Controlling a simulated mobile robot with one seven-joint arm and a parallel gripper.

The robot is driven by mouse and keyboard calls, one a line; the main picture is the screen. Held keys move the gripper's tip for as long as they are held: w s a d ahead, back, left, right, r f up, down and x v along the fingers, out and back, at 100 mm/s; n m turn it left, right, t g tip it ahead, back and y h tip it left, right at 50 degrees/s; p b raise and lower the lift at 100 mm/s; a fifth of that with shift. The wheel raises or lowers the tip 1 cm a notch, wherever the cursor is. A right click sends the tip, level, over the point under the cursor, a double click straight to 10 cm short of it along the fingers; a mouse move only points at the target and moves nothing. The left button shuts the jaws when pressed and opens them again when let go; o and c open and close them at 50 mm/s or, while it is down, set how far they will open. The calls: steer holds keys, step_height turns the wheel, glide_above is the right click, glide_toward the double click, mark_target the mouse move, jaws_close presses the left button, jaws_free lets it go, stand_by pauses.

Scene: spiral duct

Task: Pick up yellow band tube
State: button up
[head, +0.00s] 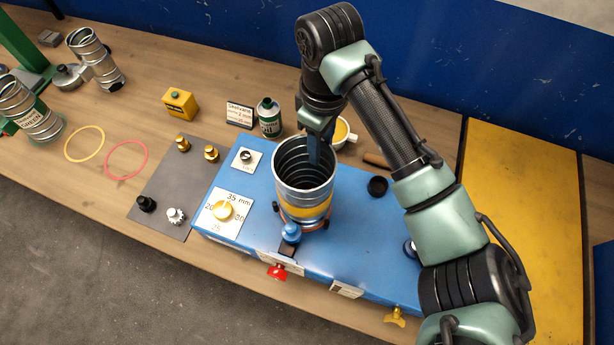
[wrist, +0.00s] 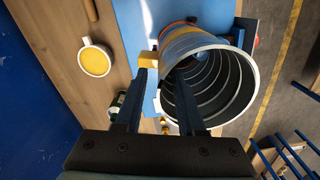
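The yellow band tube (head: 303,188) is a ribbed silver duct with a yellow band (head: 305,211) near its lower part. It stands upright on the blue bench unit, open end up. In the wrist view the tube (wrist: 222,88) shows its open mouth and ribbed inside. My gripper (head: 318,150) is at the tube's far rim, pointing down. In the wrist view my gripper (wrist: 163,75) has one finger outside the wall and one inside the mouth, with the rim between them. The fingers are apart, with a gap beside the wall. The fingertips' contact is not clear.
The blue unit (head: 355,255) carries a dial plate (head: 222,211) and a blue knob (head: 291,233) close to the tube. An oil bottle (head: 269,117) and a cup (head: 343,133) stand behind. Other silver tubes (head: 93,58) are at the far left.

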steer(key=shift+f+p, duration=0.3)
steer(key=shift+f, duration=1.05)
jaws_close()
steer(key=shift+w+r, duration=0.1)
